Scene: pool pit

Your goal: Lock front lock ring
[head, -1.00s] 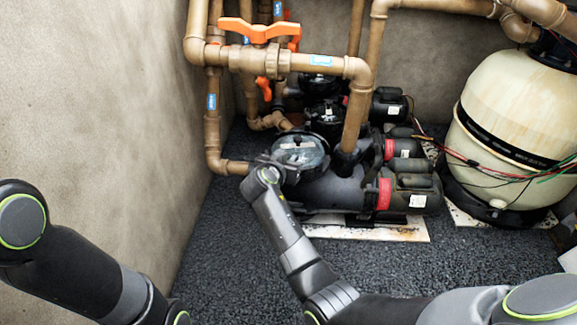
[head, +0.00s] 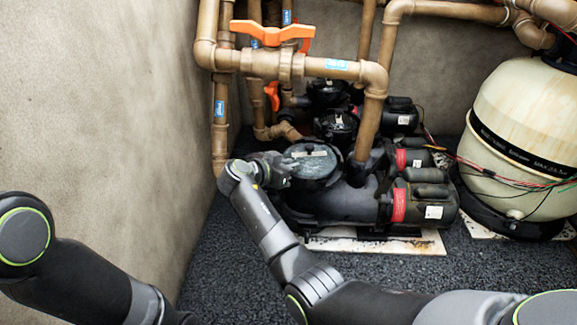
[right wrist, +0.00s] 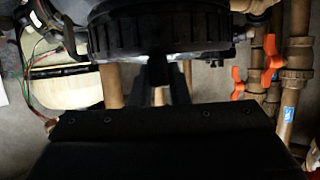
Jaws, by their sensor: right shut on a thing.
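The front lock ring (head: 331,176) is a dark ring around the round, greyish lid of the nearest pump. My right gripper (head: 285,167) is at the ring's left side, with my wrist to the left of it. In the right wrist view the ribbed black ring (right wrist: 160,32) fills the top middle. The two dark fingers (right wrist: 165,78) reach up to its edge and are shut on a part of it. The exact grip spot is dark and partly hidden. My left arm shows at the lower left, but its gripper is out of view.
Brown pipes with an orange valve handle (head: 272,34) stand behind and above the ring. A concrete wall (head: 100,100) is close on the left. Two more pumps sit behind. A cream filter tank (head: 530,120) stands at the right. Dark gravel in front is open.

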